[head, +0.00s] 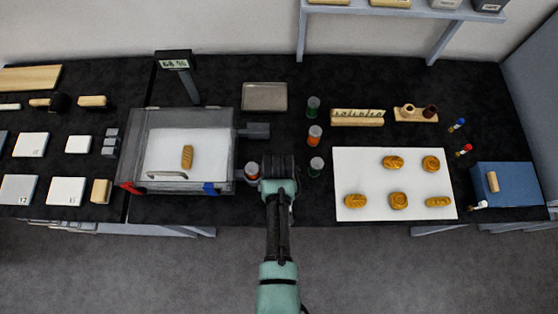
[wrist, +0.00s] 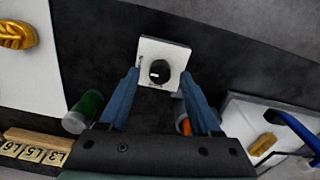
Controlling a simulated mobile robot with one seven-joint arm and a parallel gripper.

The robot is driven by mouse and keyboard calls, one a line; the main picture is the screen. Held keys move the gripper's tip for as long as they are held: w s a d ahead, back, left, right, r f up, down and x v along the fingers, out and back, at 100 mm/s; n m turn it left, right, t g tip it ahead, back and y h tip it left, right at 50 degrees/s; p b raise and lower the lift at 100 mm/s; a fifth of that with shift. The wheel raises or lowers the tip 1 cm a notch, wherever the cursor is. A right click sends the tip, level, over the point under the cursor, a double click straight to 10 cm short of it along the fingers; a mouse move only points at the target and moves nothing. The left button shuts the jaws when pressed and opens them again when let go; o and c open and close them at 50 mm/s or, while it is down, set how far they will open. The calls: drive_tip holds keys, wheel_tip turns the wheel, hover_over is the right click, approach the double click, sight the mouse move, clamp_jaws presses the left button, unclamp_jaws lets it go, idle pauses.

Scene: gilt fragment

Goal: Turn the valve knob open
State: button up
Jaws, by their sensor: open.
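The valve knob (wrist: 159,71) is a small black round knob with a pale mark, on a white square plate (wrist: 151,53). It shows in the wrist view between the tips of my open blue fingers. My gripper (wrist: 160,76) is empty, with one finger to each side of the knob; I see no contact and cannot tell the height above it. In the head view my gripper (head: 278,168) is over the front of the bench, right of the clear chamber (head: 137,150), and it hides the knob.
The white sheet (head: 370,180) with gold pieces lies further right. A display (head: 174,61) reading about 68 % stands behind the chamber.

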wheel_tip(320, 180, up, 12)
drive_tip(key=b, duration=0.1)
idle(0.4)
idle(0.4)
